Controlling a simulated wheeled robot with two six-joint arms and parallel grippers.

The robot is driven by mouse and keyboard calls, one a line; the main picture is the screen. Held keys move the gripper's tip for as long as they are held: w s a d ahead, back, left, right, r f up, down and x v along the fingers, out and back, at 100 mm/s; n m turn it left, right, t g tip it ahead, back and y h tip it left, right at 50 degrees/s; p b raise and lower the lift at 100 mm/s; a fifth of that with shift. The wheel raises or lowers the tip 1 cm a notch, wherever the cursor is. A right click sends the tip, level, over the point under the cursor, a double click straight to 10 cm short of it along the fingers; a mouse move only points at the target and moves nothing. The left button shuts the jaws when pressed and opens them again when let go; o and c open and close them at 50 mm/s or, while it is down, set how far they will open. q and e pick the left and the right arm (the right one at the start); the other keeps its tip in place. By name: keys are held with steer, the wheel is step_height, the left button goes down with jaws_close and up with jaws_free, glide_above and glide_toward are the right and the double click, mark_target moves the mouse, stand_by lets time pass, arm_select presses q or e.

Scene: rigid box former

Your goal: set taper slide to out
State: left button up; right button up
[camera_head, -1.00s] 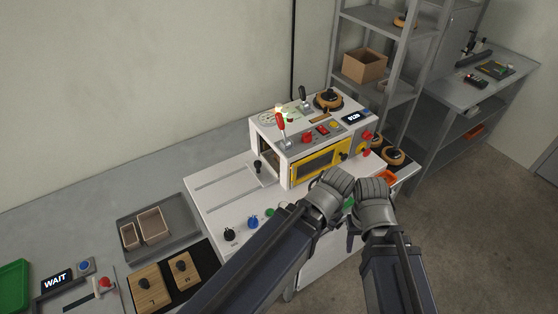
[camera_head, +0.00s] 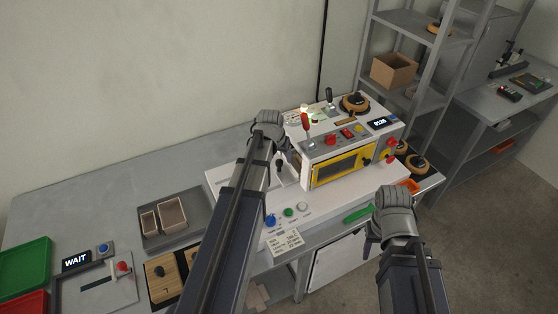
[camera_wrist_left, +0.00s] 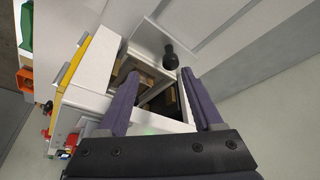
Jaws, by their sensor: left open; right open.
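The white machine (camera_head: 345,150) with a yellow-framed window stands right of centre in the head view. A black knob (camera_head: 279,164) stands on the white deck at the machine's left side; it may be the taper slide's handle, but no label is readable. In the left wrist view the black knob (camera_wrist_left: 170,56) sits just beyond my open left fingertips, apart from them. My left gripper (camera_head: 270,128) is over the deck next to the knob, with its fingers (camera_wrist_left: 158,82) spread and empty. My right gripper (camera_head: 390,208) is open and empty in front of the machine.
A red-handled lever (camera_head: 306,124) and a black lever (camera_head: 329,96) rise from the machine top. Blue and green buttons (camera_head: 289,212) line the deck's front. A grey tray (camera_head: 190,234) with two bins is at left. A metal shelf (camera_head: 405,60) stands behind right.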

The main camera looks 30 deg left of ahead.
mark_target(279, 161)
arm_select(q)
steer(key=w+f+b, duration=0.1)
steer(key=f+b, duration=0.1)
steer(key=w+a+f+b, duration=0.1)
steer(key=f+b, duration=0.1)
steer(key=b, duration=0.1)
steer(key=w+a+f+b, duration=0.1)
steer(key=w+f+b, duration=0.1)
steer(key=f, duration=0.1)
steer(key=shift+a, duration=0.15)
stand_by(0.3)
steer(key=shift+c, duration=0.2)
jaws_close()
stand_by(0.3)
stand_by(0.9)
